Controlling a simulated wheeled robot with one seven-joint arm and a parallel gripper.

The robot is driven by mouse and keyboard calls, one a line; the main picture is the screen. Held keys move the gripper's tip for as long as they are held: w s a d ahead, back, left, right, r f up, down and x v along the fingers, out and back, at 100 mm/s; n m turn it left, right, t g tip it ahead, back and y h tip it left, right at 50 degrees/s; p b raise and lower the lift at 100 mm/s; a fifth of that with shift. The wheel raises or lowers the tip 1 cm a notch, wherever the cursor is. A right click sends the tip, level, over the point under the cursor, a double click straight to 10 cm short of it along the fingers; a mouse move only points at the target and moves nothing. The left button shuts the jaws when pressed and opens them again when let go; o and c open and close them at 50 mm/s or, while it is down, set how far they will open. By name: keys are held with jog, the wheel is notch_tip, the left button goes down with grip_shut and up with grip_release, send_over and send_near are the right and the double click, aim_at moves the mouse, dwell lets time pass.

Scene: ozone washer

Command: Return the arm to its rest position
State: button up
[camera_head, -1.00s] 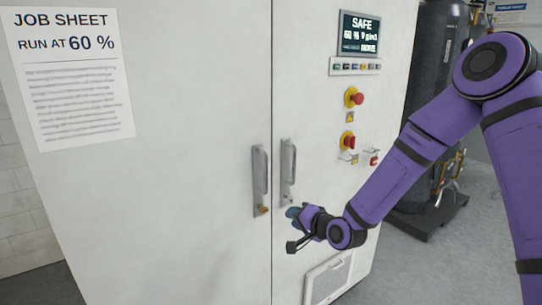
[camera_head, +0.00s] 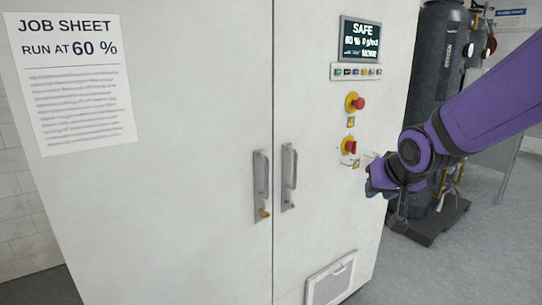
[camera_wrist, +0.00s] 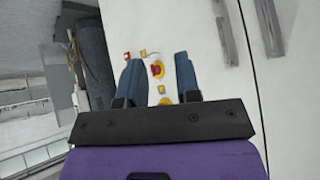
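My purple arm (camera_head: 480,110) reaches in from the right in the head view. My gripper (camera_head: 374,178) hangs in front of the right edge of the white cabinet, just below the lower red knob. In the wrist view my gripper (camera_wrist: 158,64) has its two blue-grey fingers apart, with nothing held between them. The cabinet's red and yellow controls show beyond and between the fingers. The gripper appears clear of the cabinet, though its exact distance cannot be told.
The white cabinet (camera_head: 205,225) has two door handles (camera_head: 289,178) and a display (camera_head: 360,40) reading SAFE, 60 %. Red controls (camera_head: 355,102) sit below it. Dark cylinders (camera_head: 430,80) stand on a black base (camera_head: 430,222) behind my arm. Grey floor (camera_head: 470,270) is open at lower right.

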jog(key=s+d+r+g, duration=0.1)
jog(key=s+d+r, duration=0.1)
jog(key=s, duration=0.5)
jog(key=s+d+r+g, duration=0.1)
jog(key=s+d+r, duration=0.1)
jog(key=s, duration=0.6)
jog(key=s+d+r+g, duration=0.1)
jog(key=s+d+r, duration=0.2)
jog(key=s, duration=0.4)
jog(key=shift+s+r+n+h, duration=0.3)
jog(key=shift+s+r+h, duration=0.05)
jog(key=shift+s+h, duration=0.05)
jog(key=shift+o, duration=0.9)
jog(key=shift+w+a, duration=0.1)
jog(key=shift+w, duration=0.05)
